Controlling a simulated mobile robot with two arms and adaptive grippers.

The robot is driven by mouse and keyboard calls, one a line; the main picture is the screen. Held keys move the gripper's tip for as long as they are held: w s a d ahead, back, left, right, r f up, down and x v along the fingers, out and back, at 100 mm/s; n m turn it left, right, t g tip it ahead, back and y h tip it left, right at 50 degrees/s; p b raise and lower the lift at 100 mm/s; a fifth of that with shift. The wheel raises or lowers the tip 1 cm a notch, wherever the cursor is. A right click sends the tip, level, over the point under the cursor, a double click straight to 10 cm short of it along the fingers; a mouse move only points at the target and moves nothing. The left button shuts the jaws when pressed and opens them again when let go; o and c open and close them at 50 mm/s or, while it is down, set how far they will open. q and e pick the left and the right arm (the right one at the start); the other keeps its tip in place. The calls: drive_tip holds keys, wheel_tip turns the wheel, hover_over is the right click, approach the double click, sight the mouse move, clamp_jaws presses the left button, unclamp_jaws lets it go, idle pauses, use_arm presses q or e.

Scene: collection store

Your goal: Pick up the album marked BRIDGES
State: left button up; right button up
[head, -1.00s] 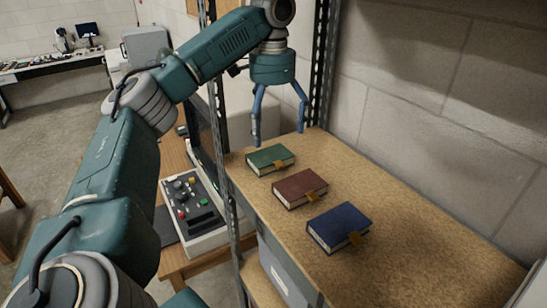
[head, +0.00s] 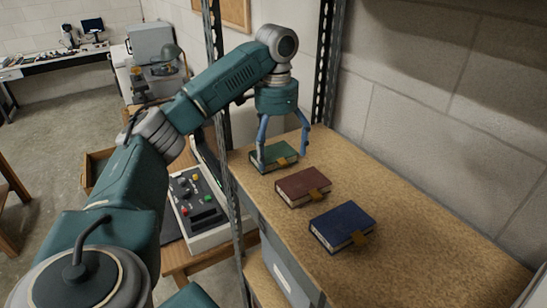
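Three closed albums lie flat in a row on the wooden shelf board (head: 420,255): a green one (head: 274,152) farthest away, a dark red one (head: 300,186) in the middle and a blue one (head: 342,225) nearest. Each has a tan strap or tag at its edge. No lettering can be read, so I cannot tell which is marked BRIDGES. My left gripper (head: 283,158) is pointing down at the green album, its blue fingers spread. One finger overlaps the album's left part in the picture, the other is just past its right end. I cannot tell whether they touch it. My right gripper is out of view.
A perforated metal upright (head: 224,150) stands at the shelf's left edge, close to my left arm. Another (head: 329,65) stands behind, by the block wall (head: 440,110). A control box (head: 197,205) sits on a lower table to the left. The shelf's near right part is bare.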

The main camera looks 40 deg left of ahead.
use_arm(q)
drive_tip(key=c, duration=1.2)
drive_tip(key=shift+r, duration=0.1)
drive_tip(key=shift+c, duration=0.2)
